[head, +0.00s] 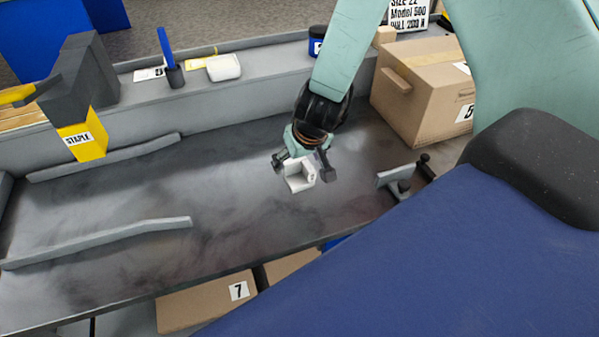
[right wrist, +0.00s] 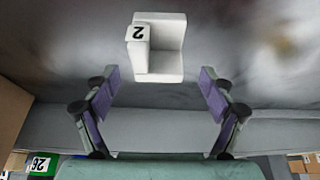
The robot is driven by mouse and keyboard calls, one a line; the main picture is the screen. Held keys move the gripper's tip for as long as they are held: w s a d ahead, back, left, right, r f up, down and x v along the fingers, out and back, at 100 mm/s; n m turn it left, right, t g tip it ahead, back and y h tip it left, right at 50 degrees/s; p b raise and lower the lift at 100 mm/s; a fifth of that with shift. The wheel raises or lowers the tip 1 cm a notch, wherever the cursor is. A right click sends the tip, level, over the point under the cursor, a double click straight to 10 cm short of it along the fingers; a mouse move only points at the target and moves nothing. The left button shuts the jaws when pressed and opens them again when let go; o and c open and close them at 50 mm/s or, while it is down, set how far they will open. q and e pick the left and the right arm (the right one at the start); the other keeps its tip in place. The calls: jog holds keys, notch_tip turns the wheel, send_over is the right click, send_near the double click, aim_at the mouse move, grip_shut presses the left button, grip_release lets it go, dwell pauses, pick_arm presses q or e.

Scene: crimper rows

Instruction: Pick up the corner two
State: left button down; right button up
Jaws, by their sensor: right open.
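The corner two is a white L-shaped corner piece (head: 297,181) on the dark grey worktop (head: 235,185), near its middle. In the right wrist view the corner two (right wrist: 165,66) shows a label with a 2 at its upper left. My right gripper (head: 302,168) is open over the piece, one finger to each side of it. In the right wrist view the fingers (right wrist: 159,88) are apart with bare gaps to the piece, which sits mostly just past the fingertips. The gripper hides part of the piece in the head view. My left gripper is not in view.
Grey rails (head: 110,240) run along the worktop at left. A yellow-and-grey STAPLE unit (head: 82,142) stands at the far left. A cardboard box (head: 425,95) stands at the back right. A small grey bracket (head: 395,178) is right of the gripper. The worktop around the piece is clear.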

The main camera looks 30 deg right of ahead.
aim_at(297, 165)
jog(key=b+x, duration=0.3)
jog(key=x, duration=0.1)
jog(key=shift+w+d+f, duration=0.15)
jog(key=shift+w+d+f+b, duration=0.1)
jog(key=shift+w+f+b, duration=0.2)
jog(key=shift+f, duration=0.1)
jog(key=shift+s+r, duration=0.1)
jog(key=c, duration=0.8)
